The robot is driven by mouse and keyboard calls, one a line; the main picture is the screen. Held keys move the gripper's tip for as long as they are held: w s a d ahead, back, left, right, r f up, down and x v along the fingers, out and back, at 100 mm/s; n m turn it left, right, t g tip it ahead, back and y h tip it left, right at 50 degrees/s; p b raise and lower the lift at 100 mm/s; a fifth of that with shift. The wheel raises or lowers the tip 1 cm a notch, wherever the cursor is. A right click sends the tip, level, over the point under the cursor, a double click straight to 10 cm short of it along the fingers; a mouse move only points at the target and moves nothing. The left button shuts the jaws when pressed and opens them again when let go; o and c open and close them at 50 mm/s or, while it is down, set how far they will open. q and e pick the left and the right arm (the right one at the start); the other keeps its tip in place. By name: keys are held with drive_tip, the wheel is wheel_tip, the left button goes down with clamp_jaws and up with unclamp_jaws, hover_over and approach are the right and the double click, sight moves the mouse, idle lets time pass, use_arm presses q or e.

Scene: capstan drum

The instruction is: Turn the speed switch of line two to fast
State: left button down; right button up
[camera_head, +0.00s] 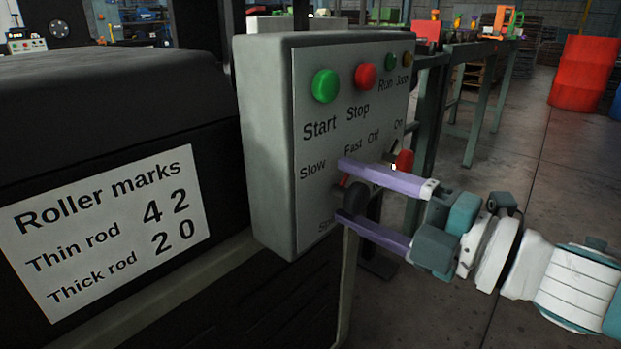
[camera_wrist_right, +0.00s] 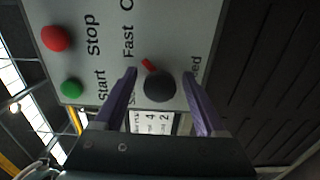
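The grey control box (camera_head: 268,130) has a speed switch, a round black knob (camera_head: 357,199) with a red pointer, below the words Slow and Fast. In the right wrist view the knob (camera_wrist_right: 159,86) has its red pointer (camera_wrist_right: 149,65) slanting up-left, roughly towards the word Fast. My right gripper (camera_head: 345,190) is open, with its purple fingers on either side of the knob. In the wrist view small gaps show between knob and fingers. A finger hides part of the lettering. No line number is readable. My left gripper is not in view.
Above the knob are a green Start button (camera_head: 326,86) and a red Stop button (camera_head: 366,77). A red Off/On switch (camera_head: 404,160) sits close to the upper finger. A roller marks sign (camera_head: 112,232) is at the left. Open floor lies to the right.

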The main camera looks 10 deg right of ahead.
drive_tip(key=p+v, duration=0.2)
drive_tip(key=v, duration=0.8)
idle(0.3)
